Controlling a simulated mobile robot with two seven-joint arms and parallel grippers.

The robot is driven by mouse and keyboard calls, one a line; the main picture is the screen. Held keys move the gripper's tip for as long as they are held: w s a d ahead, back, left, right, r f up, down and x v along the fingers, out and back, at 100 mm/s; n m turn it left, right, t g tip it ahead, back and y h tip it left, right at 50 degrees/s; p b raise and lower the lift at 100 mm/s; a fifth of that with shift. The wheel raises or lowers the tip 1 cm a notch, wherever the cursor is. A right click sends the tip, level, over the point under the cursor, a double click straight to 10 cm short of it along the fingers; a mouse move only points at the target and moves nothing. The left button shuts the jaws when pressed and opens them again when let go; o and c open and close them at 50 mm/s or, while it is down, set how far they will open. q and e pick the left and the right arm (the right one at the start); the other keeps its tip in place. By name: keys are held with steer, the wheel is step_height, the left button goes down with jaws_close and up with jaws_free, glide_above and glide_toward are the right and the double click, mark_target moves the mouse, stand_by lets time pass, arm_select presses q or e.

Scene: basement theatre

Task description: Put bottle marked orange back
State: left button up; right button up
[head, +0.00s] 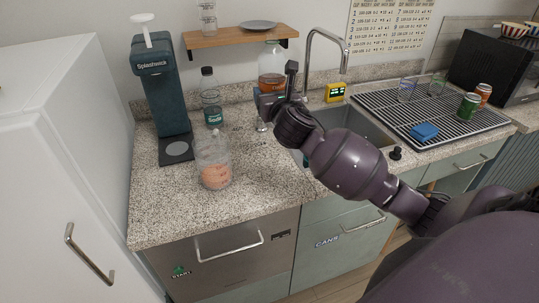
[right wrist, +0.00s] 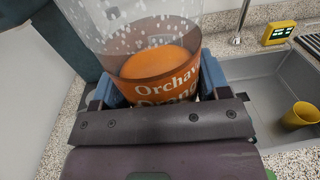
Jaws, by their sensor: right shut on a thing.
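The bottle marked orange (right wrist: 162,65) is clear, with an orange label reading "Orchard Orange" partly hidden by the gripper in the right wrist view. My right gripper (right wrist: 160,95) is shut on it, with a blue-grey finger on each side. In the head view the bottle (head: 271,60) stands upright below the wooden shelf, just behind my right gripper (head: 268,100). Its base is hidden there, so I cannot tell whether it touches the counter. My left gripper is not in view.
The blue Splashwick machine (head: 160,95), a dark-capped bottle (head: 211,100) and a clear bottle with orange markings (head: 213,165) stand on the counter (head: 160,205) at left. The sink (right wrist: 250,95) holds a yellow cup (right wrist: 300,115). The faucet (head: 310,55) rises behind. Cans stand on the drying rack (head: 380,105).

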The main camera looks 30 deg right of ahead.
step_height(320, 180, down, 6)
steer(key=shift+s+b, duration=0.15)
steer(key=shift+b, duration=0.45)
step_height(320, 180, down, 14)
steer(key=b, duration=0.4)
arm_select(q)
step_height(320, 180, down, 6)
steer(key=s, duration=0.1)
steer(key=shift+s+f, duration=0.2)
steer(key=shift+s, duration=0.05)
arm_select(e)
steer(key=shift+r, duration=0.15)
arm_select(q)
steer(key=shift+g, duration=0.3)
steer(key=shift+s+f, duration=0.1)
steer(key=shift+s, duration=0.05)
